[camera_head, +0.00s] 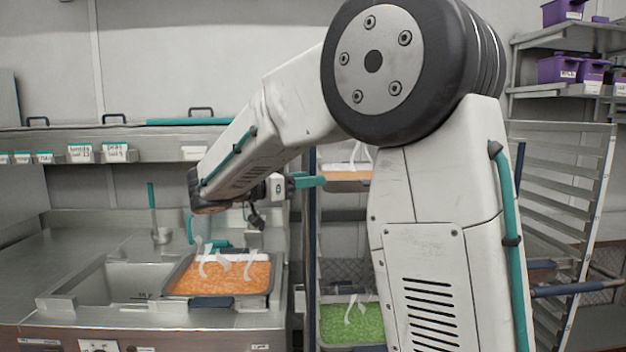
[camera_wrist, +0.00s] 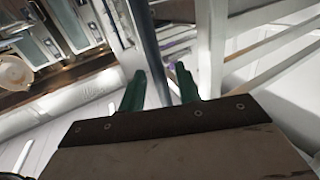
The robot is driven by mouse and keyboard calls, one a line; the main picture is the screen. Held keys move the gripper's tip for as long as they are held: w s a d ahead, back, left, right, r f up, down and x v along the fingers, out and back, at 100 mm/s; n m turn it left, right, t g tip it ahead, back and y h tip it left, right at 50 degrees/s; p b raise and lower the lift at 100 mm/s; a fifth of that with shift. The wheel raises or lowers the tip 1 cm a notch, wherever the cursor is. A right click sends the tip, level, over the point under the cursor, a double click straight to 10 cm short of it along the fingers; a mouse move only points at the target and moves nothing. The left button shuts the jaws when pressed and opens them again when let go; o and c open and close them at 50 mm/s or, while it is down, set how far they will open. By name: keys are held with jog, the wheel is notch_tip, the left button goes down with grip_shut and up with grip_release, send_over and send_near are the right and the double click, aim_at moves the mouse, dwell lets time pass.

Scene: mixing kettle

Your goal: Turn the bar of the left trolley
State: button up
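The left trolley's bar (camera_head: 312,235) is a dark vertical post in the head view, at the front edge of a rack holding food trays. In the wrist view the bar (camera_wrist: 150,50) runs down from the top edge into the space between my green fingers. My gripper (camera_wrist: 158,85) is open, with one finger on each side of the bar and gaps showing beside it. In the head view my gripper (camera_head: 308,182) points right at the bar's upper part. My arm hides part of the trolley.
A steaming orange tray (camera_head: 222,278) sits in the steel counter (camera_head: 110,240) at left. Another orange tray (camera_head: 345,176) and a green tray (camera_head: 352,325) are in the left rack. A second rack trolley (camera_head: 565,190) stands at right. Purple bins (camera_head: 562,70) sit on shelves behind.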

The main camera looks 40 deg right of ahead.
jog(key=shift+s+d, duration=0.1)
jog(key=shift+d, duration=0.55)
grip_shut()
